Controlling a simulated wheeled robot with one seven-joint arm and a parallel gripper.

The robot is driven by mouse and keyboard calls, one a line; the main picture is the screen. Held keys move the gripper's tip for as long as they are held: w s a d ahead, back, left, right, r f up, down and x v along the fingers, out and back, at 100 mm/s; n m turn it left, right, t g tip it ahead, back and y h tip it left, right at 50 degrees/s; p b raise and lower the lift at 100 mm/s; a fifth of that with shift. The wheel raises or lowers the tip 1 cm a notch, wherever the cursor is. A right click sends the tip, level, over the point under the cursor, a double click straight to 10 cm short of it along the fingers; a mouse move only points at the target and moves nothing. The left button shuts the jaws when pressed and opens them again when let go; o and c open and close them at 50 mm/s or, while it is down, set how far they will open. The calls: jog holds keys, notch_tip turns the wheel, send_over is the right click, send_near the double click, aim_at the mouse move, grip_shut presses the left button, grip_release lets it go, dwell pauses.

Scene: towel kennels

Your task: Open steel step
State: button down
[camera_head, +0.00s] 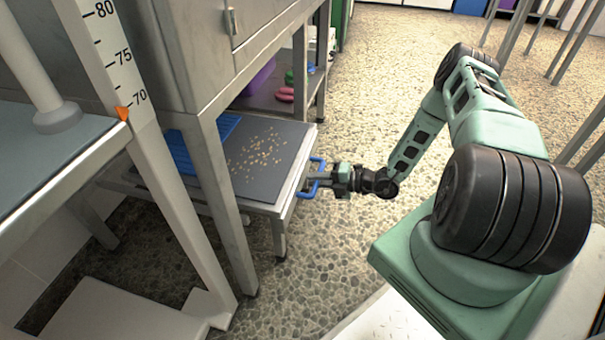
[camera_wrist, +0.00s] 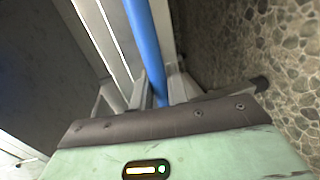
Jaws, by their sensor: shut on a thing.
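The steel step (camera_head: 285,204) is a low pull-out platform at the lower part of the steel table, with a dark top (camera_head: 270,150) scattered with small tan bits. A blue handle (camera_head: 311,178) is on its right end. My gripper (camera_head: 318,179) is at that handle, reaching in from the right, and is shut on it. In the wrist view the blue handle bar (camera_wrist: 146,50) runs down between my two fingers (camera_wrist: 163,92). The far end of the step is hidden behind the table legs.
A steel cabinet (camera_head: 205,60) stands above the step on steel legs (camera_head: 222,190). A shelf behind holds a purple bin (camera_head: 259,78) and pink items (camera_head: 286,94). A height scale with an orange pointer (camera_head: 122,113) stands at left.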

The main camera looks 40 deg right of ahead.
jog(key=f+v, duration=0.3)
jog(key=v, duration=1.1)
jog(key=s+f+p+v, duration=0.1)
jog(key=f+v, duration=0.2)
jog(key=v, duration=1.2)
jog(key=shift+s+d+f, duration=0.15)
jog(key=shift+s+d, duration=0.15)
jog(key=shift+d, duration=0.25)
jog(key=c, duration=1.4)
grip_release()
jog(key=p+v, duration=0.3)
jog(key=v, duration=1.4)
jog(key=shift+s, duration=0.2)
jog(key=shift+d, duration=0.1)
